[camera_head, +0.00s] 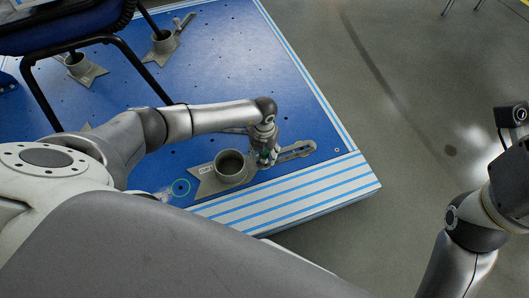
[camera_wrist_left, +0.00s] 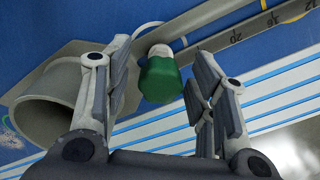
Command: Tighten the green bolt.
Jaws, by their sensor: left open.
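The green bolt (camera_wrist_left: 160,80) shows in the left wrist view as a green head with a pale collar behind it, beside a grey cup-like holder. My left gripper (camera_wrist_left: 160,95) is open, with one finger on each side of the bolt head. I see no clear contact. In the head view my left gripper (camera_head: 266,160) points down beside the grey fixture with a round cup (camera_head: 230,166), and it hides most of the bolt. My right arm shows at the right edge of the head view, but its fingers are out of the picture.
The fixture's slotted bar (camera_head: 296,150) extends right of the gripper; markings show in the wrist view. The blue platform (camera_head: 225,60) has a striped edge (camera_head: 300,190). More cup fixtures (camera_head: 163,46) and a dark chair frame (camera_head: 45,100) stand behind. Grey floor to the right is clear.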

